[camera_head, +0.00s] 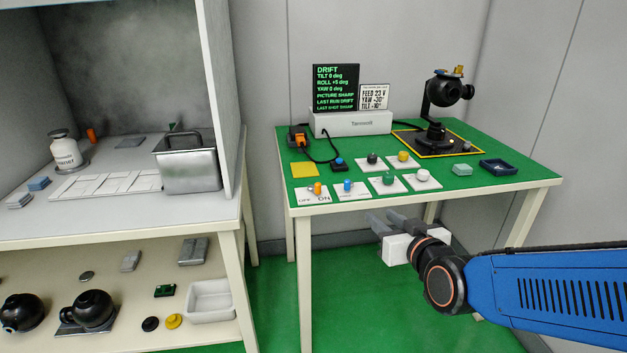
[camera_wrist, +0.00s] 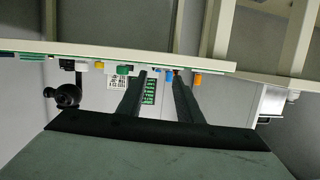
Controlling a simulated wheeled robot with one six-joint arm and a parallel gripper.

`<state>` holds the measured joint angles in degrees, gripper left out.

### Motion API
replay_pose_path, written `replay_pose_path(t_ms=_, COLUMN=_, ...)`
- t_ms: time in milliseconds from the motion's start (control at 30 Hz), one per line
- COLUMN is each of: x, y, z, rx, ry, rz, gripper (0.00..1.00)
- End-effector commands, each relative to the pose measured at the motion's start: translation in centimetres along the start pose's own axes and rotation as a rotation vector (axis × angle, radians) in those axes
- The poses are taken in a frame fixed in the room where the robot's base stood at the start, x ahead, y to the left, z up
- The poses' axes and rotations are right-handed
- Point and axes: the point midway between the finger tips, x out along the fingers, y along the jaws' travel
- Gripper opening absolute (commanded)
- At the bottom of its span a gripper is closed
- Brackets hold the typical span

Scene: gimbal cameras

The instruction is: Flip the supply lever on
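The supply lever (camera_head: 317,188) is a small orange knob on a white plate (camera_head: 303,195) marked OFF and ON, at the green table's front left corner. Which way it is thrown is too small to tell. In the wrist view, which looks upside down, an orange piece that seems to be the lever (camera_wrist: 197,79) shows at the table edge, just right of the fingers. My gripper (camera_head: 378,219) is in front of the table, below its top and right of the lever. Its fingers (camera_wrist: 159,73) are apart with nothing between them.
The green table (camera_head: 480,183) also bears a blue switch (camera_head: 347,186), several other knobs on plates, a display (camera_head: 335,88) and a black gimbal camera (camera_head: 440,95). A shelf bench (camera_head: 120,222) stands at left. Green floor is clear between them.

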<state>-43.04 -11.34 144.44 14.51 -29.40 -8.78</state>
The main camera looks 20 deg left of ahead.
Motion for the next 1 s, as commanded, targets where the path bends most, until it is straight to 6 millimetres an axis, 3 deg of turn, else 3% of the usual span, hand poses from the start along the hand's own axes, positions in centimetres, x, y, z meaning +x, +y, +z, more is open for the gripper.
replay_pose_path(t_ms=100, x=1.6, y=-4.0, z=-0.3, rx=-0.021, ry=0.084, rz=-0.040, gripper=0.33)
replay_pose_path(t_ms=333, x=2.7, y=-9.0, z=-0.9, rx=-0.043, ry=0.214, rz=-0.078, gripper=0.33)
replay_pose_path(t_ms=667, x=4.1, y=-10.2, z=-1.5, rx=-0.047, ry=0.250, rz=-0.083, gripper=0.33)
replay_pose_path(t_ms=1000, x=9.6, y=-10.6, z=-2.9, rx=-0.047, ry=0.250, rz=-0.082, gripper=0.33)
